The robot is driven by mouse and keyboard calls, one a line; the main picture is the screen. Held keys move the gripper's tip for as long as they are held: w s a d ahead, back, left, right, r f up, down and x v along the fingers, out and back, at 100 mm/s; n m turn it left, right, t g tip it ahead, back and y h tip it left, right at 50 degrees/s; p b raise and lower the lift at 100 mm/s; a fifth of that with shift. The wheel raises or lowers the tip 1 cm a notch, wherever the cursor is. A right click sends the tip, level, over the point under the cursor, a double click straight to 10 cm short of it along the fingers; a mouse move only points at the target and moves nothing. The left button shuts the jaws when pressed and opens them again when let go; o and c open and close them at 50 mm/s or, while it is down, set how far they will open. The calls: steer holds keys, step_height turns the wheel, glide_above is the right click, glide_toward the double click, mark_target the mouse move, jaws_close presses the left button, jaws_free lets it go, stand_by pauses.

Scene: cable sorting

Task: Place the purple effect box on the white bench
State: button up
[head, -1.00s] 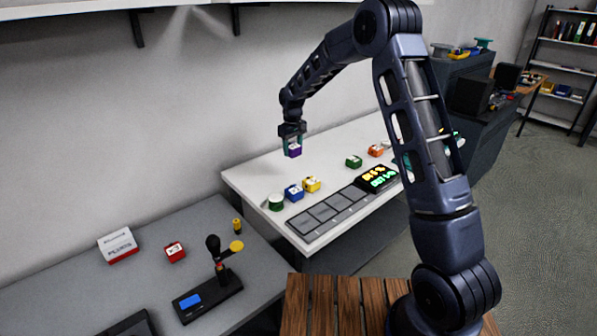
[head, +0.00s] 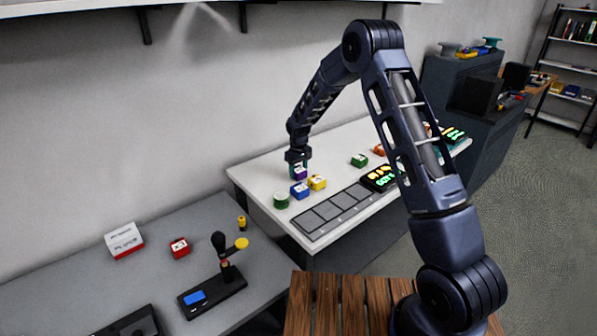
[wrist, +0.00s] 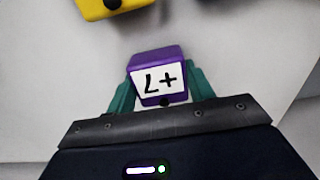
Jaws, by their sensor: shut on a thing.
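The purple effect box (wrist: 158,62) has a white label with black marks and sits between the teal fingers of my gripper (wrist: 162,85) in the wrist view. In the head view the purple box (head: 299,173) is at my gripper (head: 299,167), low over the back part of the white bench (head: 262,180), just behind the blue box. My gripper is shut on it. I cannot tell whether the box touches the bench top.
A green box (head: 359,160) stands farther right. Grey pads (head: 326,210) line the front edge. Bare bench lies left of the gripper.

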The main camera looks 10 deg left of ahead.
steer(key=o, duration=1)
steer(key=shift+f, duration=0.1)
steer(key=shift+o, duration=0.2)
